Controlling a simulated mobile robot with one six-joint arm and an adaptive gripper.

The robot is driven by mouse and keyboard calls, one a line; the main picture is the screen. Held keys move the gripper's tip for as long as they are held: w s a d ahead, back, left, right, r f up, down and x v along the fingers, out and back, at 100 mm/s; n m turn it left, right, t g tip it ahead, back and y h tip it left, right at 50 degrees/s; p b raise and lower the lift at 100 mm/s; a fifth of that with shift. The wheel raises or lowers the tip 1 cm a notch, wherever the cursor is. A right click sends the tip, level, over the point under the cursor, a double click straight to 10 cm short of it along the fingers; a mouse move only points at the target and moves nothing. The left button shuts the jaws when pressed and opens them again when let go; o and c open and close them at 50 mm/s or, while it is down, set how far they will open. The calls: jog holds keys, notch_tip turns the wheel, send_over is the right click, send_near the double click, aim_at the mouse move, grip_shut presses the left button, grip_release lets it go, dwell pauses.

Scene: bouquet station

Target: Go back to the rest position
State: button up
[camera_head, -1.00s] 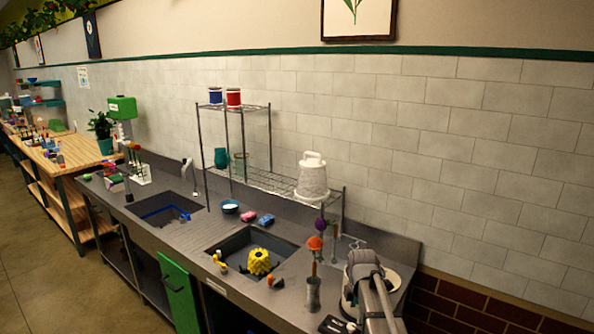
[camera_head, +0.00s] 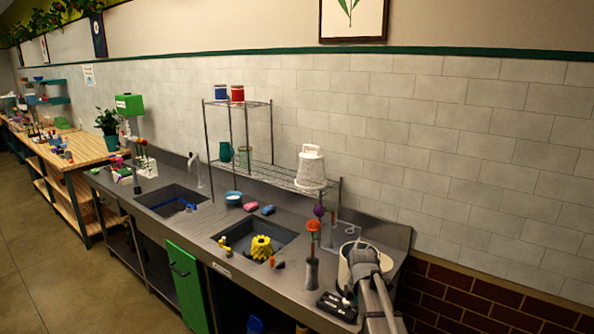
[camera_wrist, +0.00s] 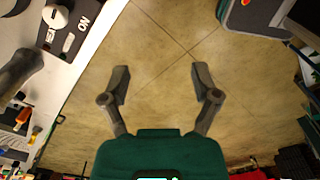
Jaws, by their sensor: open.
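My gripper (camera_wrist: 161,78) is open in the wrist view, with its two dark fingers spread apart and nothing between them. It hangs over bare tan floor tiles (camera_wrist: 160,35), beside the counter edge. In the head view my arm reaches in at the lower right, at the counter's right end; the gripper's fingers cannot be made out there.
A long grey counter (camera_head: 215,232) has two sinks; the nearer holds a yellow ribbed object (camera_head: 261,247). A dark vase with an orange flower (camera_head: 312,270) stands near my arm. A black switch box (camera_wrist: 68,28) lies near the counter edge. A wire shelf (camera_head: 270,173) stands behind.

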jog(key=s+f+m+b, duration=0.5)
jog(key=s+m, duration=0.3)
jog(key=m, duration=0.2)
jog(key=s+f+m+b, duration=0.5)
jog(key=s+m, duration=0.3)
jog(key=m, duration=0.2)
jog(key=shift+s+a, duration=0.25)
jog(key=shift+a, duration=0.1)
